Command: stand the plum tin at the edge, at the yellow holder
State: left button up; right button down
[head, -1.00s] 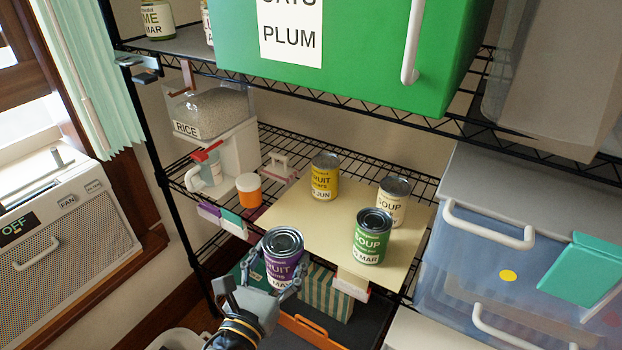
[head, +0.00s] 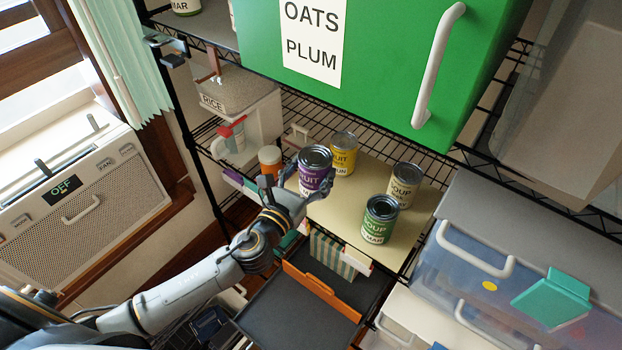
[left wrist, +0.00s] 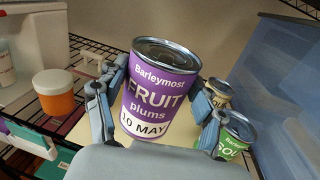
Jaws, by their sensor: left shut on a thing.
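The plum tin (head: 315,168), purple with a white band and metal lid, is upright in my left gripper (head: 302,192). The gripper is shut around its sides. In the left wrist view the tin (left wrist: 160,90) stands between both fingers, label facing the camera. In the head view it is over the front left part of the cream board (head: 335,212); I cannot tell whether its base touches. A yellow fruit tin (head: 342,155) is just behind it. I cannot make out a yellow holder; the gripper covers part of the shelf edge. My right gripper is not in view.
A green soup tin (head: 380,220) and a cream soup tin (head: 404,186) stand on the board's right. An orange jar (head: 270,160) is close left of the gripper. A green bin (head: 390,50) overhangs from the upper shelf. The board's front middle is clear.

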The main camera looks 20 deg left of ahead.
pick_arm(q)
jog(key=w+f, duration=0.1)
jog(key=w+a+f+b, duration=0.1)
jog(key=f, duration=0.1)
jog(key=w+f, duration=0.1)
jog(key=f, duration=0.1)
jog(key=shift+w+a+b, duration=0.2)
jog(key=shift+w+b, duration=0.2)
jog(key=shift+w+a+f+b, duration=0.15)
jog(key=shift+f+b, duration=0.3)
jog(key=shift+f, duration=0.45)
jog(key=shift+w+d+f+b, duration=0.15)
jog(key=shift+f+b, duration=0.3)
jog(key=shift+f, duration=0.45)
jog(key=shift+a, duration=0.1)
jog(key=shift+f, duration=0.15)
jog(key=o, duration=1.1)
jog(key=shift+f, duration=0.2)
jog(key=o, duration=0.5)
jog(key=shift+s+r, duration=0.1)
